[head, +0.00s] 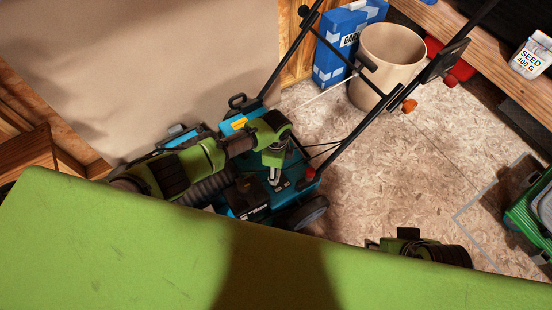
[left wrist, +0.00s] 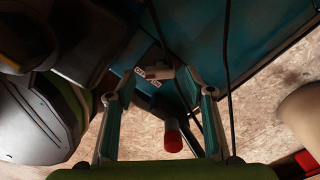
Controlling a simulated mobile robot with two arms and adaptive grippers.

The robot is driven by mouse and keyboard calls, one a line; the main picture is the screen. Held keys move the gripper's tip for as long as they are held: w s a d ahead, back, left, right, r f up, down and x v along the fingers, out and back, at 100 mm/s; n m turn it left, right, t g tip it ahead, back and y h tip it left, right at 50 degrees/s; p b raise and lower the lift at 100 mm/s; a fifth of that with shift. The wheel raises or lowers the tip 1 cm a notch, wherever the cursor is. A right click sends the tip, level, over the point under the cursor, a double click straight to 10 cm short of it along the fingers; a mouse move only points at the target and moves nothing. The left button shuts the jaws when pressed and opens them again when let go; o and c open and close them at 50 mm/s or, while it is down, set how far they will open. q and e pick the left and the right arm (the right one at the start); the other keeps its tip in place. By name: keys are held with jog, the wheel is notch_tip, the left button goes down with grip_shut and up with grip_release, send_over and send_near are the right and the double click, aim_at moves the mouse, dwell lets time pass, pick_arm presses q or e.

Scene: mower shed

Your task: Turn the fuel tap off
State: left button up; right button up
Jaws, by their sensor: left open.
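The teal mower (head: 238,122) stands on the floor left of centre in the head view, with its black handle rising to the right. My left gripper (head: 274,178) points down over its deck. A red knob (left wrist: 172,137) shows between the fingers, lower down.
A beige bucket (head: 390,62) and a blue box (head: 340,42) stand behind the mower handle. A wooden shelf (head: 478,48) with a seed tub (head: 532,55) is at upper right. A green case (head: 530,215) lies at right. The floor between is mostly clear.

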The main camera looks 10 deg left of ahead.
pick_arm(q)
notch_tip(320, 180, up, 10)
jog(key=shift+f, duration=0.2)
jog(key=shift+s+f, duration=0.1)
dwell(0.5)
